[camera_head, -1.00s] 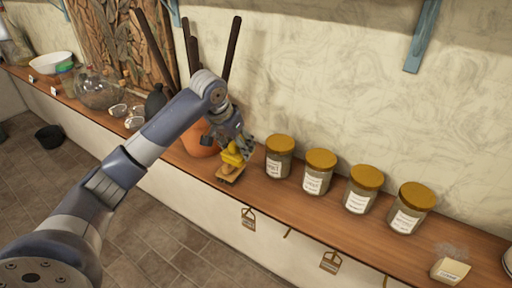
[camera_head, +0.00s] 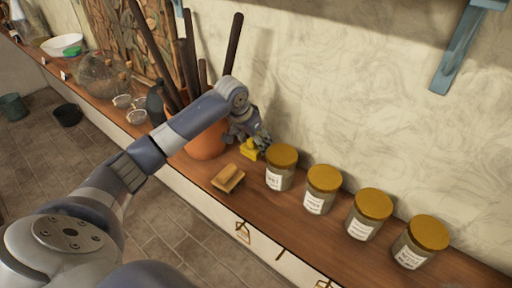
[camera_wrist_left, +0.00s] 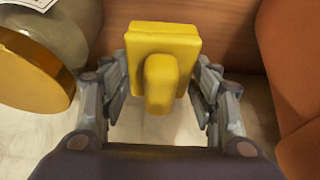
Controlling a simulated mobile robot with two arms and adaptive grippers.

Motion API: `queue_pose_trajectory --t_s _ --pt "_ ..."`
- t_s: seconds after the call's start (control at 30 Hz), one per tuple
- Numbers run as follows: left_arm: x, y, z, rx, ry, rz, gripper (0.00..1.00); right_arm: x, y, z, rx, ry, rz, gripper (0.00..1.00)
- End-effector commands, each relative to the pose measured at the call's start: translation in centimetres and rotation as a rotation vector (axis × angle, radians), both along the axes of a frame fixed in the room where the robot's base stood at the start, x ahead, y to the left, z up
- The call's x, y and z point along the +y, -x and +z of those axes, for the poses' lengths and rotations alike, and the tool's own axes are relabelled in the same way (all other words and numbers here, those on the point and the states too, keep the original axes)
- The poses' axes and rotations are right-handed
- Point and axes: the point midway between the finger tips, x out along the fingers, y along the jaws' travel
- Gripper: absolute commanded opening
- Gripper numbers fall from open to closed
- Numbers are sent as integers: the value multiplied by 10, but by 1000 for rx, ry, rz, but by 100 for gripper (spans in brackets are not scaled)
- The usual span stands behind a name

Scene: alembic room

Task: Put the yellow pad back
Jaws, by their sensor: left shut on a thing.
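The yellow pad (camera_head: 249,153) is a small block with a rounded knob, just behind and right of a light wooden block (camera_head: 228,178) lying on the shelf. My left gripper (camera_head: 250,140) is shut on the pad, between the orange pot and the nearest jar. In the left wrist view the pad (camera_wrist_left: 165,38) shows its square base, and its knob lies between the fingers of the gripper (camera_wrist_left: 160,92). I cannot tell whether the pad touches the shelf. My right gripper is not in view.
A row of jars with yellow lids (camera_head: 283,156) stands right of the gripper. An orange pot (camera_head: 207,143) with dark rods stands close on its left. The wooden shelf (camera_head: 215,168) is narrow, with a wall behind.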

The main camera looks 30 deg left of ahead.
Motion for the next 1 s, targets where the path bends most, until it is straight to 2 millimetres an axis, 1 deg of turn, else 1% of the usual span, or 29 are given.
queue_pose_trajectory --t_s 0.03,0.1,0.2,0.27,0.33,0.43,0.53,0.63,0.73,0.77,0.8,0.83,1.0 --pt "0 0 -3 0 1 1 37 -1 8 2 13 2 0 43" --pt "-1 0 -10 2 1 0 37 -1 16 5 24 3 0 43" --pt "0 0 -25 3 0 1 37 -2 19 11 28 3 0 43" --pt "0 0 -33 2 2 1 37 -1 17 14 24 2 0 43" --pt "0 0 -39 0 1 1 37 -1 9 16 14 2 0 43" --pt "0 -1 -42 -2 0 0 37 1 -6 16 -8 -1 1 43" --pt "0 -1 -42 -2 0 0 37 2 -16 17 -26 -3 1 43" --pt "0 0 -43 -1 0 0 37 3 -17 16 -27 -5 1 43" --pt "0 0 -46 -1 0 0 37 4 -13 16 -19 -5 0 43" --pt "0 0 -46 -1 0 0 61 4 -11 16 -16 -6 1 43" --pt "0 0 -45 -1 0 0 70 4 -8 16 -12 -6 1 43" --pt "0 0 -45 -1 0 0 76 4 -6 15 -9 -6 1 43" --pt "0 0 -45 -1 0 0 76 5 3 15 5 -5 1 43"
